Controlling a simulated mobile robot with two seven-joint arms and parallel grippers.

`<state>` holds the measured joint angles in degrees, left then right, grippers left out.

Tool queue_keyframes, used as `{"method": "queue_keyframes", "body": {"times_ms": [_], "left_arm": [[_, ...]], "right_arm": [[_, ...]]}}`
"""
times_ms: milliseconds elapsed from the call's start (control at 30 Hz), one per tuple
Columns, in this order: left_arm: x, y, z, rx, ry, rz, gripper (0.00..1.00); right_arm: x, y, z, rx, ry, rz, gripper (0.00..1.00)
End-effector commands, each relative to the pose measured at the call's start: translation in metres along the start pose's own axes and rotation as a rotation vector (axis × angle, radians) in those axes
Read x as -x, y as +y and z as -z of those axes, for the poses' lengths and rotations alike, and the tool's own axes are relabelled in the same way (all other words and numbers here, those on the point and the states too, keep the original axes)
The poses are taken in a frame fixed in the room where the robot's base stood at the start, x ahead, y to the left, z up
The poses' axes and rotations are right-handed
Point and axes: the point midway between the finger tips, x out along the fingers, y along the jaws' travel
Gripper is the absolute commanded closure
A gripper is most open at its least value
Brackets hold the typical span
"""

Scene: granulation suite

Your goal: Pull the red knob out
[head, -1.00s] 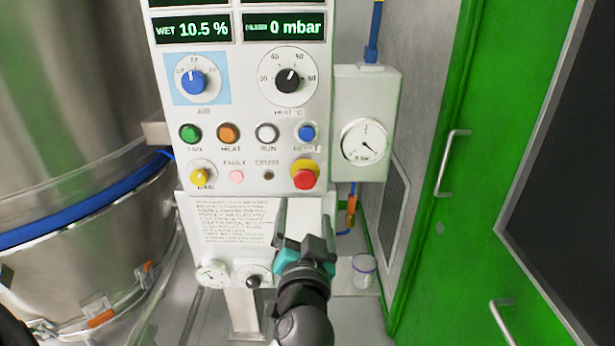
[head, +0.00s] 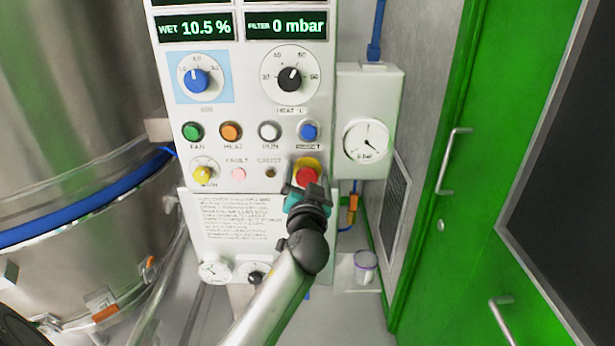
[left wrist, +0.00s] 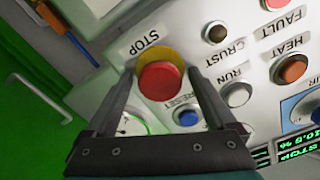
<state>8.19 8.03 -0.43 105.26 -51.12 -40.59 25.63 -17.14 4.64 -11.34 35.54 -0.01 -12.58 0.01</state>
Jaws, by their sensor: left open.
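The red knob (head: 306,176) sits on a yellow ring at the lower right of the white control panel, and my gripper partly covers it in the head view. In the left wrist view the red knob (left wrist: 160,81) shows in front of the yellow ring, beside the word STOP. My left gripper (head: 307,180) is open at the knob. In the left wrist view its two fingers (left wrist: 158,85) stand on either side of the knob, with gaps between them and it. My right gripper is in neither view.
A blue RESET button (head: 308,131) is just above the knob. A yellow selector (head: 204,173) and several coloured buttons are to the left. A gauge box (head: 365,139) stands to the right. A steel vessel (head: 75,120) fills the left side; a green door (head: 470,220) is at right.

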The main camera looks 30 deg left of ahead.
Motion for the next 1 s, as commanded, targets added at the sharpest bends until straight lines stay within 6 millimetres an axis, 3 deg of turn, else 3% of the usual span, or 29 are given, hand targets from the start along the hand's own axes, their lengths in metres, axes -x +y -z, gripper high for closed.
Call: {"method": "queue_keyframes", "body": {"times_ms": [200, 1000], "left_arm": [[0.0000, -0.0001, 0.0001, 0.000, 0.000, 0.000, 0.13], [0.0004, 0.0002, 0.0000, -0.001, 0.000, 0.000, 1.00]], "right_arm": [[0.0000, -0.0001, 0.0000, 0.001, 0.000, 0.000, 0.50], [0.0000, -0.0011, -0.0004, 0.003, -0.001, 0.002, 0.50]]}}
